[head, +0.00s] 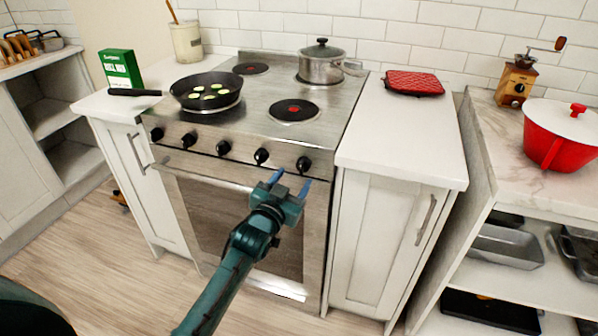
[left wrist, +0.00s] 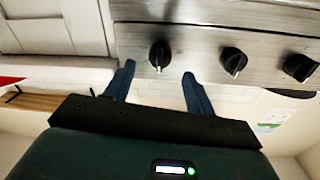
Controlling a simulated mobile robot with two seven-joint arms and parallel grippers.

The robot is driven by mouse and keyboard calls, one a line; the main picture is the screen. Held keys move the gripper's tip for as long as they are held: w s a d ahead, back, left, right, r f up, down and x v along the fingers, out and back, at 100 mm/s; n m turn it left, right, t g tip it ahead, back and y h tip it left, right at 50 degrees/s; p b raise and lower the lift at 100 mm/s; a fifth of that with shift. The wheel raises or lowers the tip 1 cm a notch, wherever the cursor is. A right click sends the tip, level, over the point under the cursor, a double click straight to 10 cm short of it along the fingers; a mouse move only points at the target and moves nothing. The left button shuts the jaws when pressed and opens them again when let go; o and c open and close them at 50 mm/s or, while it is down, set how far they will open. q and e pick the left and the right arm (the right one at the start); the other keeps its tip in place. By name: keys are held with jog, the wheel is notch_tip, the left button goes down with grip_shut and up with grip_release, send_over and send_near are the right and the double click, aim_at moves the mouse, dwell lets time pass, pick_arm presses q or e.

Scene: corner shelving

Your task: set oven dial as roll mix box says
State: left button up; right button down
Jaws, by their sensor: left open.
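My left gripper (head: 290,183) is open in front of and slightly below the rightmost dial (head: 303,164). In the left wrist view that dial (left wrist: 160,56) shows beyond and between the open fingertips (left wrist: 158,74), apparently untouched. Two other dials (left wrist: 233,62) (left wrist: 299,67) sit to its right there. My right gripper is not in view.
A black pan (head: 206,92) with food slices sits on the left front burner, its handle over the left counter. A steel pot (head: 321,65) is at the back right. The right counter holds a red pot holder (head: 413,83). A red pot (head: 560,137) stands on the right shelving.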

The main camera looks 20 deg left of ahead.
aim_at(300, 170)
pick_arm(q)
jog(key=shift+w+d, duration=0.2)
jog(key=shift+w, duration=2.15)
jog(key=c, duration=1)
